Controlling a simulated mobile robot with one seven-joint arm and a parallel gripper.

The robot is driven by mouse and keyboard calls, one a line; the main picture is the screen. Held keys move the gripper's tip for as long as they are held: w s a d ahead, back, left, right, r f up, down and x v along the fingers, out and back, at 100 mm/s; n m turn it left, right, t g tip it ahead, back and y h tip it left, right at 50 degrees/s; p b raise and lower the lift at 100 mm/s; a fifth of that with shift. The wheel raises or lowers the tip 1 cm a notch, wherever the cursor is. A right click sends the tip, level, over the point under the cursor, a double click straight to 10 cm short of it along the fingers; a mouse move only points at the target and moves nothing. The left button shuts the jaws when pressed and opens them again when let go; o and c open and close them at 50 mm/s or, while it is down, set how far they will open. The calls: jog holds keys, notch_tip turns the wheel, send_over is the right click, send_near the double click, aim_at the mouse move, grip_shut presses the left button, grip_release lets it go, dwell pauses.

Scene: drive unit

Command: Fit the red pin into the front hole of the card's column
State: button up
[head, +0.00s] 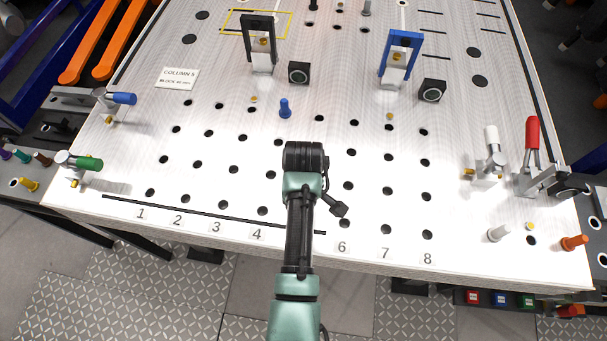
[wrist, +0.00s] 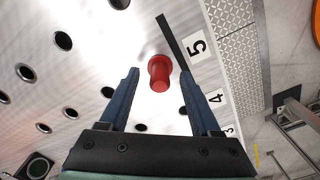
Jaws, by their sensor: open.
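The red pin (wrist: 160,74) stands at the plate's edge beside the label 5 (wrist: 197,47) in the wrist view, where the front hole of that column lies. Its wide collar faces the plate and no hole shows around it. How deep it sits cannot be told. My gripper (wrist: 160,76) is open, one blue finger on each side of the pin, with gaps between. In the head view my arm hides the pin, the label 5 and the hole. The column card (head: 177,78) lies on the plate at the left; its number is small and looks like 5.
A blue pin (head: 285,108) stands behind my gripper. A black bracket (head: 259,45) and a blue bracket (head: 399,58) stand further back. Toggle clamps with red (head: 532,137) and white handles are at the right. The front rows of holes are mostly clear.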

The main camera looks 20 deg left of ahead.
notch_tip(320, 180, up, 12)
jog(key=p, duration=0.1)
jog(key=shift+r, duration=0.2)
